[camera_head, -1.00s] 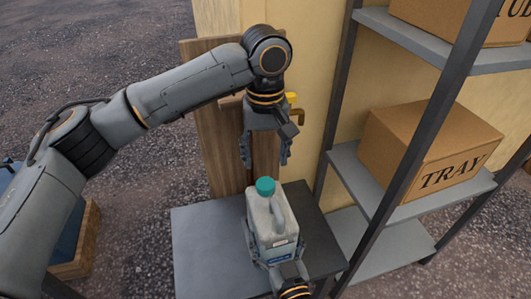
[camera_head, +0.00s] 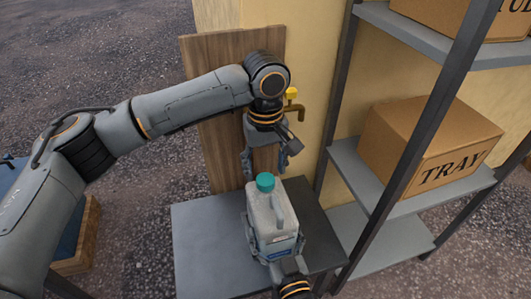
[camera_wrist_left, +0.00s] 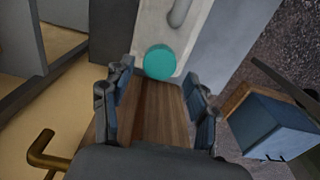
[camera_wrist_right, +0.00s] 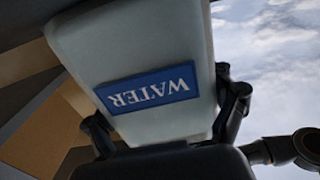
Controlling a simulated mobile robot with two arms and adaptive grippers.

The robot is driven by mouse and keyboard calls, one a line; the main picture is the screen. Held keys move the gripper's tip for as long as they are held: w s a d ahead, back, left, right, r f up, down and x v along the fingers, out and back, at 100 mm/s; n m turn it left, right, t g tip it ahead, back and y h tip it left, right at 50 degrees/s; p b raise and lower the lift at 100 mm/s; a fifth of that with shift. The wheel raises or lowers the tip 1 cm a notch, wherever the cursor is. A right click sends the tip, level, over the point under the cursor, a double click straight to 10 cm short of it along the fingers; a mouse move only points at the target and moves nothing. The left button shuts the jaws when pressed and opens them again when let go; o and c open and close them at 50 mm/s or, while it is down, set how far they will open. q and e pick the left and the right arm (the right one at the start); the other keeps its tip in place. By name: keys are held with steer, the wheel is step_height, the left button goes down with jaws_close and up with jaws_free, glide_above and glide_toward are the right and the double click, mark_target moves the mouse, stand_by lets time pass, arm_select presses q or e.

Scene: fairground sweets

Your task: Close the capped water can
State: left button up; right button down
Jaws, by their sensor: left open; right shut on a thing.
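The water can (camera_head: 272,220) is a pale, translucent canister with a handle and a blue WATER label, which shows in the right wrist view (camera_wrist_right: 150,88). It stands upright over the grey table. A teal cap (camera_head: 265,182) sits on its top; whether it is tight I cannot tell. My right gripper (camera_head: 276,252) is shut around the can's lower body. My left gripper (camera_head: 264,172) is open and points down just behind and above the cap. In the left wrist view the cap (camera_wrist_left: 160,62) lies just beyond the open fingers, with nothing between them.
The grey table (camera_head: 200,235) has free room left of the can. A wooden board (camera_head: 215,130) and a brass tap (camera_head: 294,108) are behind my left gripper. A metal shelf (camera_head: 400,235) with a cardboard TRAY box (camera_head: 425,145) stands at the right. A blue crate (camera_wrist_left: 270,125) shows in the left wrist view.

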mark_target(265, 179)
arm_select(q)
steer(key=shift+f, duration=1.55)
steer(key=c, duration=1.2)
steer(key=m, duration=1.2)
steer(key=shift+m, duration=0.4)
steer(key=m, duration=1.3)
steer(key=o, duration=1.4)
steer(key=shift+c, duration=0.2)
